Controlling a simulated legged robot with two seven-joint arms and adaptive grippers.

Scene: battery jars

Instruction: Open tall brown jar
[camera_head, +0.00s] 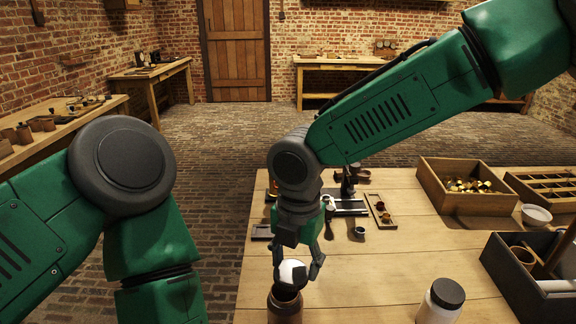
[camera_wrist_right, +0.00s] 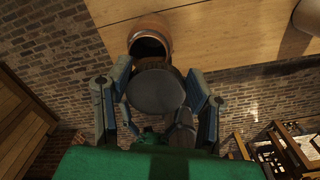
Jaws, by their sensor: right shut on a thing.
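The tall brown jar (camera_head: 285,308) stands at the near left edge of the table, cut off by the bottom of the head view. In the right wrist view the jar (camera_wrist_right: 149,26) shows a dark open mouth. My right gripper (camera_head: 296,274) is just above the jar, shut on a round lid (camera_head: 292,273), whose pale face shows in the head view. In the wrist view the lid (camera_wrist_right: 156,91) looks dark grey between the fingers (camera_wrist_right: 156,97). The lid is tilted and off the mouth. My left arm is at the left; its gripper is out of view.
A white jar with a black lid (camera_head: 446,294) stands to the right on the table. Farther right are a wooden box of brass parts (camera_head: 440,190), a dark tray (camera_head: 505,275) and a small white bowl (camera_head: 536,214). Small tools lie behind the gripper. The table middle is clear.

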